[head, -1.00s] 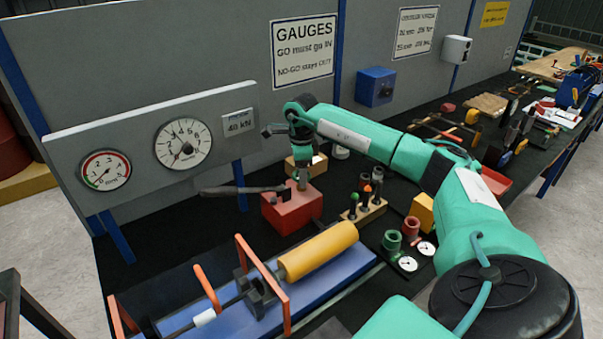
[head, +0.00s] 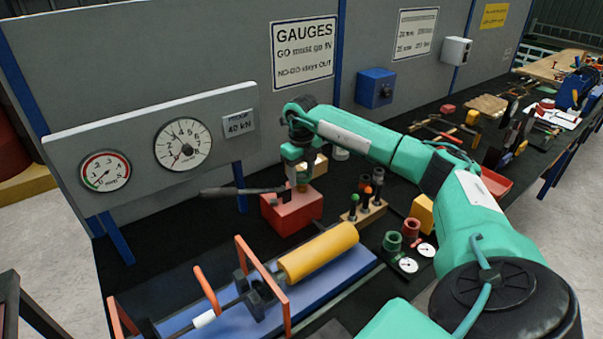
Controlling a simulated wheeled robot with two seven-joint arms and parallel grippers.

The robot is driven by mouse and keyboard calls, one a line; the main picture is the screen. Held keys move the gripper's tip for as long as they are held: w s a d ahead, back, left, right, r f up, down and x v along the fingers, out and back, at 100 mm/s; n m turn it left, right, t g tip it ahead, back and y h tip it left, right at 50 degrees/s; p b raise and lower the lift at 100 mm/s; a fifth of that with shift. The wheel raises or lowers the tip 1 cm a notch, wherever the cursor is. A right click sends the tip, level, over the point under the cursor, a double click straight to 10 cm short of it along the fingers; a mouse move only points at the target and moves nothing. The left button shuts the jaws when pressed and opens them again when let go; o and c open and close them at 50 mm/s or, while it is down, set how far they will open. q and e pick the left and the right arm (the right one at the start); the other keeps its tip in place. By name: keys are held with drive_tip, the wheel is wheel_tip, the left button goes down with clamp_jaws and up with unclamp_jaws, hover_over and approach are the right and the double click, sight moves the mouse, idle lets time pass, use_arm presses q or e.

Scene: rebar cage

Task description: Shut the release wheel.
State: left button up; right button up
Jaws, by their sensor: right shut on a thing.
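The red pump block (head: 291,212) stands on the dark bench top below the dials, with a long dark lever (head: 235,190) reaching out to its left. My right gripper (head: 303,187) points down at the top right of the block. It is shut on the release wheel there. The wheel is mostly hidden by the fingers, so its exact position is hard to tell. My left gripper is outside the view.
A gauge panel (head: 100,135) with two dials stands behind. In front lies a blue test bed (head: 330,278) with a yellow cylinder (head: 318,252) and orange guards. A wooden rack (head: 364,213) with several plug gauges stands right of the block.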

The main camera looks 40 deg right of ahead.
sight(302, 176)
drive_tip(key=m, duration=0.6)
drive_tip(key=shift+r+m, duration=0.15)
drive_tip(key=shift+m, duration=0.15)
drive_tip(key=m+p, duration=0.1)
drive_tip(key=m, duration=0.5)
drive_tip(key=shift+d, duration=0.1)
idle(0.3)
drive_tip(key=o, duration=1)
drive_tip(key=shift+c, duration=0.2)
wheel_tip(302, 176, up, 14)
drive_tip(key=b, duration=0.2)
drive_tip(key=shift+b, duration=0.35)
